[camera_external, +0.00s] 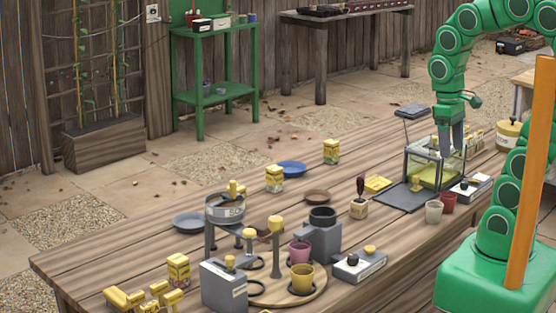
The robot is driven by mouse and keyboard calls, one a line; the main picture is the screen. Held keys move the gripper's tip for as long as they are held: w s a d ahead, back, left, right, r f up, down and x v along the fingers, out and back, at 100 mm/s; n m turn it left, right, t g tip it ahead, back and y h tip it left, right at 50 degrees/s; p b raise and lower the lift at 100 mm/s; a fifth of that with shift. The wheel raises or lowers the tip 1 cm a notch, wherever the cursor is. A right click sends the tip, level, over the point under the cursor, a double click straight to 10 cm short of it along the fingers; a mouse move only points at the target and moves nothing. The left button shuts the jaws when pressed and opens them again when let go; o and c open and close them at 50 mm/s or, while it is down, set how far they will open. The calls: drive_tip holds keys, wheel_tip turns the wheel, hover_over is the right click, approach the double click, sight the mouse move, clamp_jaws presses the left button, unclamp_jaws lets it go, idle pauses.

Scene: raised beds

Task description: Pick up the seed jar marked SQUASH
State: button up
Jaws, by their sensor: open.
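My gripper (450,150) points down at the right, over or just behind a clear-walled box (436,168) with yellow-green contents. It is open and apart from all three jars. Its fingertips are partly hard to make out against the box.
A round sieve (225,208) on a stand, a grey device (322,237) and a round wooden board (288,292) with pots crowd the table's middle front.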

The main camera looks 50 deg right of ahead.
drive_tip(key=w+r+n, duration=0.2)
drive_tip(key=w+n, duration=0.2)
drive_tip(key=w, duration=1.3)
drive_tip(key=n+t, duration=0.2)
drive_tip(key=n, duration=1)
hover_over(275, 177)
drive_tip(key=w+d, duration=0.2)
drive_tip(key=f, duration=1.9)
drive_tip(key=shift+s+a+f, duration=0.1)
drive_tip(key=shift+a+f, duration=0.15)
drive_tip(key=shift+w+f, duration=0.2)
drive_tip(key=shift+f, duration=0.8)
drive_tip(key=shift+s+d+f, duration=0.1)
drive_tip(key=shift+f, duration=1.5)
drive_tip(key=shift+s+f, duration=0.1)
drive_tip(key=shift+f, duration=1.5)
drive_tip(key=shift+c, duration=0.4)
